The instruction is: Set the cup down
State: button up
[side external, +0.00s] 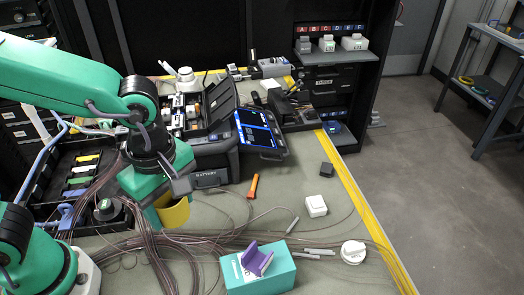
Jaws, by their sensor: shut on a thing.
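A yellow cup (177,214) shows in the side external view at the left middle, directly under my gripper. My gripper (166,193) points down and is shut on the cup near its top. The upper and left parts of the cup are hidden behind the gripper. The cup is over the grey-green work mat (225,218), close to the cable bundle. I cannot tell whether its base touches the mat.
The fusion splicer (205,155) with its blue screen stands just behind the gripper. Dark cables (150,240) run along the left and front. A teal box (258,273) with a purple holder (256,258) stands at the front. An orange tool (253,186) and a white box (316,206) lie right.

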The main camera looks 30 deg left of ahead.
jog(key=shift+s+a+f+n, duration=0.2)
jog(key=shift+s+a, duration=0.15)
jog(key=shift+a, duration=0.2)
jog(key=shift+s+a+f+n, duration=0.1)
jog(key=shift+s+a+f, duration=0.1)
jog(key=shift+s+a, duration=0.25)
jog(key=shift+a+f, duration=0.15)
jog(key=shift+f, duration=0.2)
notch_tip(320, 180, down, 4)
jog(key=shift+f, duration=0.2)
jog(key=shift+w, duration=0.1)
jog(key=w+a+f, duration=0.4)
jog(key=w+a, duration=0.1)
jog(key=w+a+f, duration=0.3)
jog(key=shift+w, duration=0.15)
jog(key=shift+f, duration=2)
jog(key=shift+f, duration=0.15)
